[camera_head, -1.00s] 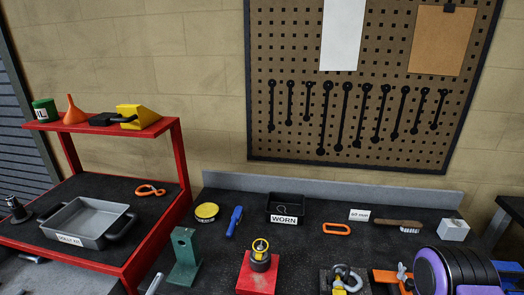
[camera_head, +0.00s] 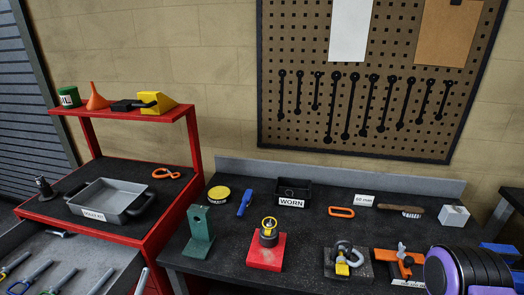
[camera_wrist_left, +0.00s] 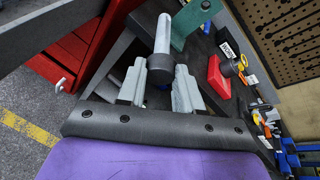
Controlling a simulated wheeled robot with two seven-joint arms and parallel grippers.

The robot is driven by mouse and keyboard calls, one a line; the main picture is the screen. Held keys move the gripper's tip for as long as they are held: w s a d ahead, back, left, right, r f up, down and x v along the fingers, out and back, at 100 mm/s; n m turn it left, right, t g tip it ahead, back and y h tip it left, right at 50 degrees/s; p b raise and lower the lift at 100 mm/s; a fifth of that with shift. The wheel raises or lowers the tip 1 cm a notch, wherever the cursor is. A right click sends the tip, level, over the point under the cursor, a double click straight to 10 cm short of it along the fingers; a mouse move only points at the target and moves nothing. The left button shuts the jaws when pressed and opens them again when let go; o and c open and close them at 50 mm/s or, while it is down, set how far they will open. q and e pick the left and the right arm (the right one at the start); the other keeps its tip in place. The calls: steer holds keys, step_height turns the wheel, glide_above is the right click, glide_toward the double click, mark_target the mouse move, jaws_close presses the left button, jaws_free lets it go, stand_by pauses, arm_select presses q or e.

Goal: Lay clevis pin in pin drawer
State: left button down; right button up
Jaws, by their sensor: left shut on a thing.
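My left gripper (camera_wrist_left: 159,82) is shut on the clevis pin (camera_wrist_left: 162,38), a pale grey rod with a dark, wider head between the fingertips. The rod points away from the gripper. In the head view a pale rod end, likely this pin (camera_head: 142,281), shows at the bottom edge; the left gripper itself is out of that picture. An open grey drawer (camera_head: 100,247) in the red trolley at lower left holds several tools or pins with coloured parts. The pin appears right of this drawer. My right gripper is not in view; a purple and black part of my right arm shows at lower right.
A grey tray (camera_head: 91,208) sits on the red trolley (camera_head: 165,225) above the drawer. On the dark bench stand a green bracket (camera_head: 200,238), a red block (camera_head: 266,252) and a black WORN bin (camera_head: 291,201). The trolley's side edge lies close to the pin.

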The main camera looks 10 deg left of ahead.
arm_select(q)
steer(key=w+f+n+y+b, duration=0.2)
steer(key=w+n+y+b, duration=0.15)
steer(key=w+b, duration=0.4)
steer(key=w+d+m+h+b, duration=0.2)
steer(key=w+d+b, duration=0.1)
steer(key=d, duration=0.5)
steer(key=w+d+r+m+h+b, duration=0.1)
steer(key=w+d+m+h+b, duration=0.1)
steer(key=d, duration=0.7)
steer(key=shift+w+d+r+b, duration=0.15)
steer(key=shift+w+r+b, duration=0.1)
steer(key=shift+w+b, duration=0.6)
steer(key=shift+s, duration=0.1)
